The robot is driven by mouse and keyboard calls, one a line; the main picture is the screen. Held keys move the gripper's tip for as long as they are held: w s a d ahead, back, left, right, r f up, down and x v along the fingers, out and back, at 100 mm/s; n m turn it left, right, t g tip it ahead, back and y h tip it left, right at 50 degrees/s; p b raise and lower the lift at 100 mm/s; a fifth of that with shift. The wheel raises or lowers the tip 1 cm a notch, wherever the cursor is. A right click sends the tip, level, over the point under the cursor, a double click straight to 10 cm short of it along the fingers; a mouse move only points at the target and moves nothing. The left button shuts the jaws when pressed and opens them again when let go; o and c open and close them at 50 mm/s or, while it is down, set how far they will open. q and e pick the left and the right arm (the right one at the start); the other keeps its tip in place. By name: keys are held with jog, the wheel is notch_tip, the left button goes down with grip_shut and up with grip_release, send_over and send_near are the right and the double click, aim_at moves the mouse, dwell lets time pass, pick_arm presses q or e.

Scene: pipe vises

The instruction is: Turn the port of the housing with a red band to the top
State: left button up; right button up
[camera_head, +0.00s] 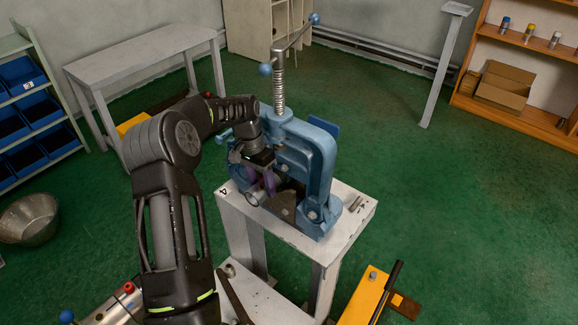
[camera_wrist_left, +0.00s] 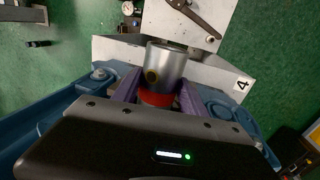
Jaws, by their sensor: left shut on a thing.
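The housing (camera_wrist_left: 168,68) is a silver cylinder with a red band (camera_wrist_left: 156,97) at its end near my gripper. Its port (camera_wrist_left: 152,76), a dark hole with a yellow ring, faces the wrist camera, left of the housing's midline. My left gripper (camera_wrist_left: 157,92) is shut on the housing, one purple finger on each side near the red band. In the head view my left gripper (camera_head: 262,184) reaches into the blue vise (camera_head: 320,165), and only the housing's round end (camera_head: 252,198) shows below it. My right gripper is not in view.
The vise stands on a white bench (camera_head: 350,212) marked 4; its screw and handle (camera_head: 279,85) rise above my wrist. A yellow stand (camera_head: 362,298) with a dark lever is at the front right. A metal bowl (camera_head: 30,218) is at left. Green floor is free at right.

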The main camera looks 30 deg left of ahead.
pick_arm(q)
jog(key=shift+a+h, duration=0.1)
jog(key=shift+h, duration=0.7)
